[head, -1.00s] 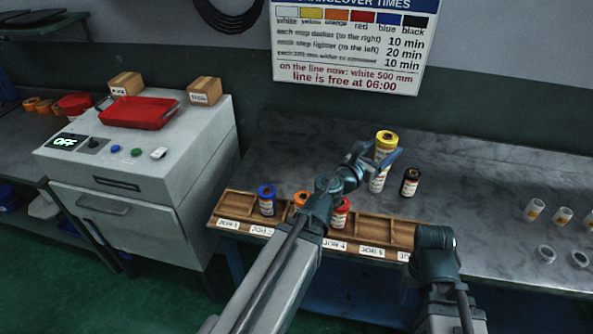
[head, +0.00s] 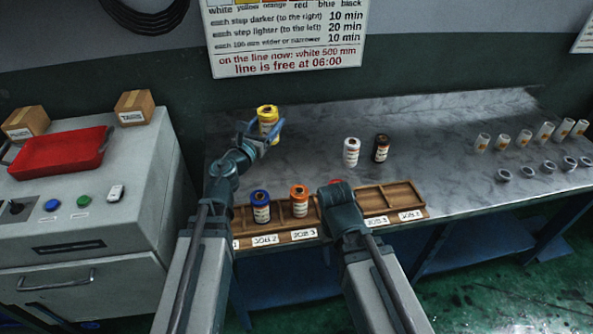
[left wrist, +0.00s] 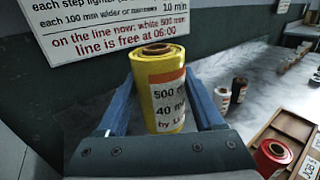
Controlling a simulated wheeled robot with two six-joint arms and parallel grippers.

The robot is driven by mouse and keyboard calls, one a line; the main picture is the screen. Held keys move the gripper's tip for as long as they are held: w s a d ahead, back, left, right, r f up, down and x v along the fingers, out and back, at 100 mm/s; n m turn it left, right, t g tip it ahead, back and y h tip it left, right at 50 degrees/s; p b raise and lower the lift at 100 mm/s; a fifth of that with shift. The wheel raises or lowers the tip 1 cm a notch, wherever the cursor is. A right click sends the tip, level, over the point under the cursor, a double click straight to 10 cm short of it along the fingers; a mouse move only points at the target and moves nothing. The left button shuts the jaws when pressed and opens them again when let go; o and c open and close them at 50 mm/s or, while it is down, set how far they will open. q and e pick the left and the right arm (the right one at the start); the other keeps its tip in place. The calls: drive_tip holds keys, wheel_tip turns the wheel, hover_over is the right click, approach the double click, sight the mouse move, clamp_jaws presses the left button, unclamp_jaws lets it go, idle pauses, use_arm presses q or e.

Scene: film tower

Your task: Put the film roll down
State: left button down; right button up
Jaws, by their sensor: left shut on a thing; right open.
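My left gripper (head: 268,132) is shut on the yellow film roll (head: 267,118), which stands upright between its blue fingers. In the left wrist view the yellow roll (left wrist: 160,85) shows a label with "500" and "40", between both fingers (left wrist: 158,112). The roll is over the left back part of the marble table (head: 310,130); I cannot tell whether its base touches the top. To its right stand a white roll (head: 351,152) and a black roll (head: 381,148). My right arm ends over the tray; its gripper fingers are hidden.
A wooden tray (head: 375,212) with labelled compartments runs along the front edge, holding blue (head: 260,207), orange (head: 299,201) and mostly hidden red (head: 335,183) rolls. Several white cores (head: 503,142) stand at the right. Marble between the yellow and white rolls is clear.

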use_arm(q)
drive_tip(key=w+a+f+b, duration=0.8)
drive_tip(key=w+f+b, duration=0.2)
drive_tip(key=w+f, duration=0.15)
drive_tip(key=f+b, duration=0.9)
drive_tip(key=f, duration=0.1)
drive_tip(key=shift+s+f+b, duration=0.1)
drive_tip(key=shift+s+b, duration=0.25)
drive_tip(key=shift+b, duration=0.05)
drive_tip(key=shift+f, duration=0.1)
drive_tip(key=shift+f, duration=0.15)
unclamp_jaws()
